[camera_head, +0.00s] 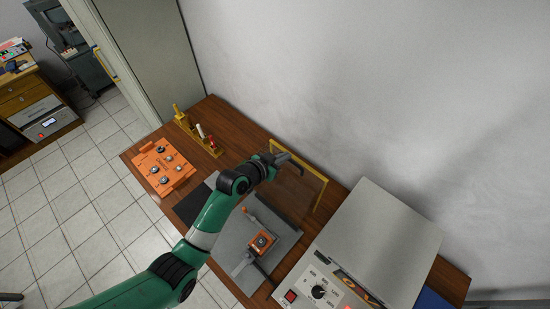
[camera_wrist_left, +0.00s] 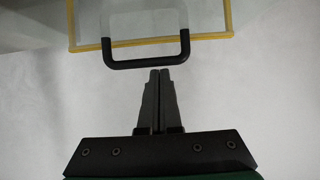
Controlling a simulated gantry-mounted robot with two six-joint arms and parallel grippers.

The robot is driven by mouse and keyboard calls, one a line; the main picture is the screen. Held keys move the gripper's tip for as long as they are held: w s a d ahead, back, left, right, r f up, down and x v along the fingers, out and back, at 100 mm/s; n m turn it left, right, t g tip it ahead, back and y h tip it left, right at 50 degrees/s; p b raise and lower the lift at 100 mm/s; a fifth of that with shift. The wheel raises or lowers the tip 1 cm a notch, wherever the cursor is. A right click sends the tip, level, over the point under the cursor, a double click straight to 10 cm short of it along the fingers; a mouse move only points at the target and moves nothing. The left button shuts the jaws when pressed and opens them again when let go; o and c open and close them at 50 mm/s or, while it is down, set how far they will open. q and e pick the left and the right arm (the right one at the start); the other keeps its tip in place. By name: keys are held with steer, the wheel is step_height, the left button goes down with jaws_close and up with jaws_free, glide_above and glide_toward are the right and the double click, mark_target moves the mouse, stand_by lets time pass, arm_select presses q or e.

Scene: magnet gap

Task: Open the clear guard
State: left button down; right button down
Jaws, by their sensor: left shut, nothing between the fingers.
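The clear guard (camera_head: 323,183) has a yellow frame and stands raised at the back of the table, near the wall. Its yellow frame also shows at the top of the left wrist view (camera_wrist_left: 228,16), with a black U-shaped handle (camera_wrist_left: 147,63) on its lower bar. My left gripper (camera_head: 300,170) is at the guard's left part in the head view; the arm hides some of the frame. In the left wrist view its fingers (camera_wrist_left: 160,74) are together and empty, with tips right by the handle. I cannot tell whether they touch it. My right gripper is not in view.
A grey plate (camera_head: 282,236) with an orange-edged device (camera_head: 262,242) lies in front of the guard. A large grey box with a dial (camera_head: 375,245) stands to the right. An orange panel (camera_head: 160,168) and a yellow tool rack (camera_head: 190,128) are at the left.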

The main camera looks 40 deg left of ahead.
arm_select(q)
steer(key=shift+w+r, duration=0.6)
steer(key=shift+r, duration=0.1)
steer(key=r+p+v, duration=0.1)
steer(key=p+v, duration=0.3)
steer(key=v, duration=0.5)
steer(key=shift+w+d+r, duration=0.1)
steer(key=shift+w, duration=0.05)
